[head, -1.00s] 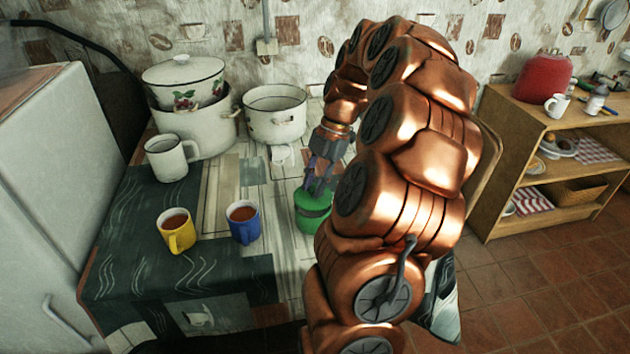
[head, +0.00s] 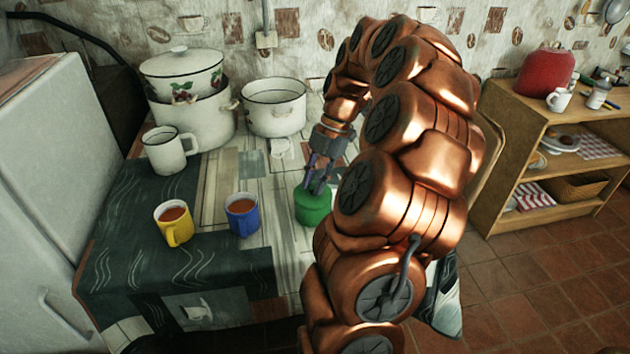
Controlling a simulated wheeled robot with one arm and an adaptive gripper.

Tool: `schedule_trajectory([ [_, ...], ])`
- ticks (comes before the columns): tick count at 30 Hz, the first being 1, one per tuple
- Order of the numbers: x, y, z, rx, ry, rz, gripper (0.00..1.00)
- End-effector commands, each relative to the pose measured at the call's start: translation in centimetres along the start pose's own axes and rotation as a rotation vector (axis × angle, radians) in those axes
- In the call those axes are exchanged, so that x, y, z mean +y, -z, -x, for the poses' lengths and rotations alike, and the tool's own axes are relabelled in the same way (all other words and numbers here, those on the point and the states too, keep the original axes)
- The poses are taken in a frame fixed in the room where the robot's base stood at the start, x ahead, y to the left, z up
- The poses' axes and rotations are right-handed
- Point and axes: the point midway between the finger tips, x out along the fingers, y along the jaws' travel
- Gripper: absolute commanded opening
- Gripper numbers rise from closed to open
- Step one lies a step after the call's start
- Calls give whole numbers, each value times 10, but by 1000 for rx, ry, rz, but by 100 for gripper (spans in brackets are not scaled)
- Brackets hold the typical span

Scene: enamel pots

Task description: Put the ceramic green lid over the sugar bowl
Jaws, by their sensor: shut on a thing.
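The green sugar bowl (head: 313,213) stands upright on the table, left of my arm. The green ceramic lid (head: 304,195) sits on top of the bowl, and the two look like one closed green shape with no gap visible. My gripper (head: 319,184) points down at the top of the lid and is shut on it, most likely on its knob. The fingers hide the knob, and my arm is close along the bowl's right side.
A blue mug (head: 242,219) and a yellow mug (head: 174,226) with brown drink stand left of the bowl. A white mug (head: 167,152), an open white pot (head: 274,116) and stacked enamel pots (head: 195,125) stand behind. A wooden shelf (head: 545,140) is at right.

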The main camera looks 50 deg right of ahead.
Motion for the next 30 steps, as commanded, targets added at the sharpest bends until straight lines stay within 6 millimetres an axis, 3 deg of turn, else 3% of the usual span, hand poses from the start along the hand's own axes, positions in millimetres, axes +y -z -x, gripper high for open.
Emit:
schedule_trajectory([
  [11,0,0,-1,0,0,0,0],
  [12,0,0,-1,0,0,0,24],
  [18,0,0,-1,0,-1,-1,45],
  [21,0,0,-1,0,0,-1,52],
  [27,0,0,-1,0,0,-1,53],
  [30,0,0,-1,0,0,-1,64],
])
